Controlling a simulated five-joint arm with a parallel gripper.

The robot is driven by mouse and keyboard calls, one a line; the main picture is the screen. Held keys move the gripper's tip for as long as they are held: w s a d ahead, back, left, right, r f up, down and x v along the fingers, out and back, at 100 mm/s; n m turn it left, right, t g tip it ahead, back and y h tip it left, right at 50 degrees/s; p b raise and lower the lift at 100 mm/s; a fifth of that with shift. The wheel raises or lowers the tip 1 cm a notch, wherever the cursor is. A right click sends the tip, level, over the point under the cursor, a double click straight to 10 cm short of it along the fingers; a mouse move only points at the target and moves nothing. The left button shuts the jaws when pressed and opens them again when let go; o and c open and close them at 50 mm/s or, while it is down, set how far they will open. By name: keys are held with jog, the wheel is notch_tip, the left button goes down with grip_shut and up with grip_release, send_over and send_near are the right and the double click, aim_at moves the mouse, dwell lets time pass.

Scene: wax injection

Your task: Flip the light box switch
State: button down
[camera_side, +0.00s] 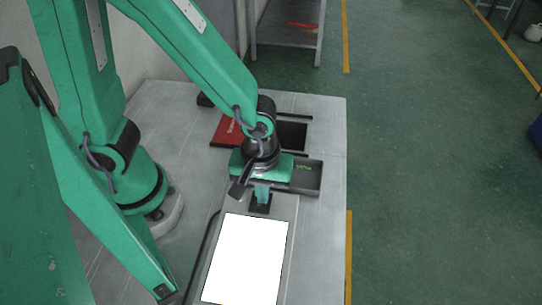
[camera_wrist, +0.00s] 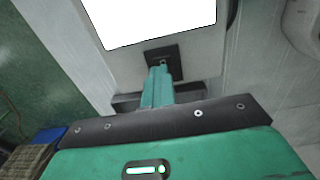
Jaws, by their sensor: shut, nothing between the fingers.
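The light box (camera_side: 212,262) lies on the table with its panel (camera_side: 246,258) glowing white; the panel also shows at the top of the wrist view (camera_wrist: 150,18). A small dark switch plate (camera_wrist: 175,54) sits on the box's frame beside the panel, and shows in the side view (camera_side: 260,209). My gripper (camera_side: 262,198) points down at the switch plate. In the wrist view its teal fingers (camera_wrist: 159,72) are together, with nothing between them, their tips overlapping the plate. They hide part of the switch. I cannot tell whether they touch it.
A black tray (camera_side: 309,178) stands right of my gripper. A red box (camera_side: 225,131) and a dark square recess or tray (camera_side: 291,135) lie behind it. A dark cable (camera_side: 206,243) runs along the light box's left side. The table's right strip (camera_side: 332,215) is clear.

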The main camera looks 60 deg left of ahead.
notch_tip(320, 180, up, 14)
jog(key=shift+s+d, duration=0.15)
jog(key=shift+s, duration=0.3)
dwell(0.6)
jog(key=shift+f, duration=0.1)
jog(key=shift+f, duration=6.8)
jog(key=shift+w, duration=0.1)
